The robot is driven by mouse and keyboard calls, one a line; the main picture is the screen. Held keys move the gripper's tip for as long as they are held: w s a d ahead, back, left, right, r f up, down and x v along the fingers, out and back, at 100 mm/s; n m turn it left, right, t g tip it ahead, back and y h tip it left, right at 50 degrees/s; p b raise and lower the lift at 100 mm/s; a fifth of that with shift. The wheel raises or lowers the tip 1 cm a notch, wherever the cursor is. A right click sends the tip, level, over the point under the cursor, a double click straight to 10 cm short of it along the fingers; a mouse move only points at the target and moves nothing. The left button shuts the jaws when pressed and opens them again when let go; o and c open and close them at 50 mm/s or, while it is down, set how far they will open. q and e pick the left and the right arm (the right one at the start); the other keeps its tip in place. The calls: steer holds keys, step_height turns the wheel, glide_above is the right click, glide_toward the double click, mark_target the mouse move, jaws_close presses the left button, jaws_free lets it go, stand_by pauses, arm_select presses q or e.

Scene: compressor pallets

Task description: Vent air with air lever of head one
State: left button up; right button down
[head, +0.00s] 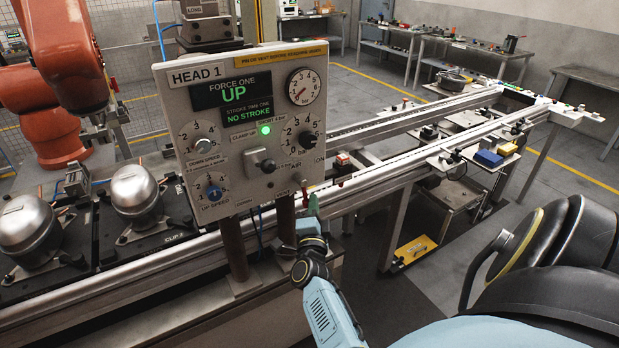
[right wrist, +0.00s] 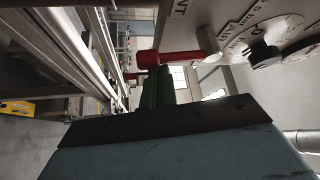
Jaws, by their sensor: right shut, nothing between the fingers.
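The HEAD 1 panel (head: 235,140) stands upright in the head view, with a display reading UP and NO STROKE and a lit green lamp. Its red air lever (head: 304,190) is at the lower right edge, by the AIR and VENT lettering. My right gripper (head: 313,206) is just below and right of the lever, shut and empty, with green fingers pointing up. In the right wrist view the red lever (right wrist: 180,58) lies across the tips of my fingers (right wrist: 157,88); I cannot tell whether they touch. My left gripper is not in view.
Panel knobs (right wrist: 265,55) are close to the right gripper. Two silver compressors (head: 137,192) sit on pallets at left. A metal conveyor rail (head: 390,182) runs behind the gripper. An orange robot arm (head: 65,50) stands at far left.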

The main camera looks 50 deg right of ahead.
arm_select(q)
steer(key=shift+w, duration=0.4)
arm_select(e)
steer(key=shift+w+a, duration=0.15)
steer(key=shift+a, duration=0.3)
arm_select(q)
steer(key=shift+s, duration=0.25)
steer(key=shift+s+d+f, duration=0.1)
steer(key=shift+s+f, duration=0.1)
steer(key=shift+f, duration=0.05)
arm_select(e)
steer(key=s+a, duration=0.4)
steer(key=s, duration=0.4)
steer(key=shift+s, duration=0.25)
steer(key=shift+f, duration=0.1)
